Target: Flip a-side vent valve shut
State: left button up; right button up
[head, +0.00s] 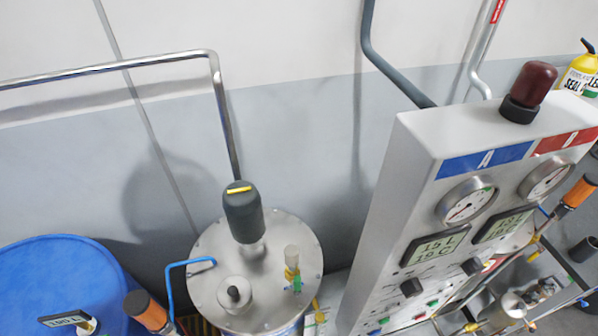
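The a-side vent valve is not labelled in view. A small brass-coloured fitting (292,272) with a pale cap and a green part stands upright on the steel tank lid (208,247), and it may be this valve. Its handle is too small to tell whether it is open or shut. Neither of my grippers is in view, and nothing is seen touching the fitting.
A blue drum (55,270) and an orange-and-black cylinder (147,311) are at the left. A blue pipe (170,290) rises beside the lid.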

aim_at(297, 279)
jog(key=k+j, duration=0.1)
jog(key=k+j+u, duration=0.1)
jog(key=j, duration=0.2)
jog(key=k+j+u, duration=0.25)
jog(key=j, duration=0.35)
jog(key=k, duration=0.1)
